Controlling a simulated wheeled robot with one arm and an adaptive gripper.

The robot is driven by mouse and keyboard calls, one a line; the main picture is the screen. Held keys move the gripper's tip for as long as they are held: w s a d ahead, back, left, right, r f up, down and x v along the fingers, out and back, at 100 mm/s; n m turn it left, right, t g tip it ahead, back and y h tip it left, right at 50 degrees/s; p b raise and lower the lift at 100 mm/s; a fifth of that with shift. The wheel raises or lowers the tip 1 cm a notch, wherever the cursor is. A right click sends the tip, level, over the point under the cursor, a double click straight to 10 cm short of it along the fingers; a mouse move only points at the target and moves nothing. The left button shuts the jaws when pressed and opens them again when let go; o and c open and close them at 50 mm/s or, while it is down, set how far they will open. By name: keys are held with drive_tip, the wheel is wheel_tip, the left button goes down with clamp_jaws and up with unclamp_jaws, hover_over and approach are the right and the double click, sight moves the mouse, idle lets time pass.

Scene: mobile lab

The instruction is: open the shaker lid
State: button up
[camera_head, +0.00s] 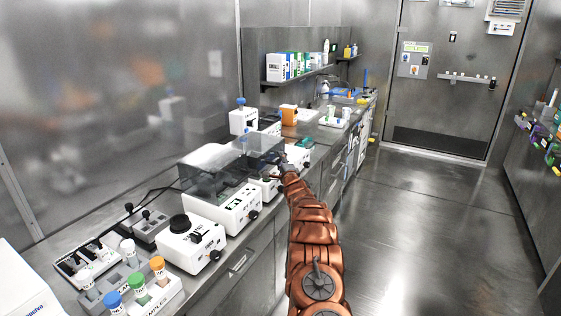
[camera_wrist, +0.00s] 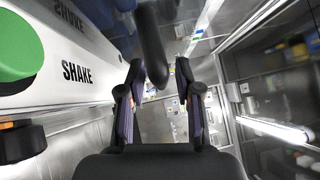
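The shaker (camera_wrist: 85,95) is a white box marked SHAKE with a green knob, at the left of the wrist view. A dark rounded bar (camera_wrist: 151,50), which looks like a handle, hangs between my fingertips in the picture, with a gap on each side. I cannot tell its exact depth. My gripper (camera_wrist: 158,75) is open and holds nothing. In the head view my gripper (camera_head: 284,168) is at the bench front, beside a white device (camera_head: 268,190) with a smoky clear lid (camera_head: 262,141) that looks lowered. My arm hides part of this area.
A larger device (camera_head: 236,207) with a clear cover (camera_head: 205,160) stands to the left. Nearer are a white device with a black round top (camera_head: 193,240) and a rack of capped bottles (camera_head: 150,300). Orange and white boxes stand behind. The floor (camera_head: 420,220) at right is clear.

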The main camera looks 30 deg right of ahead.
clamp_jaws()
idle(0.3)
drive_tip(key=shift+r, duration=0.1)
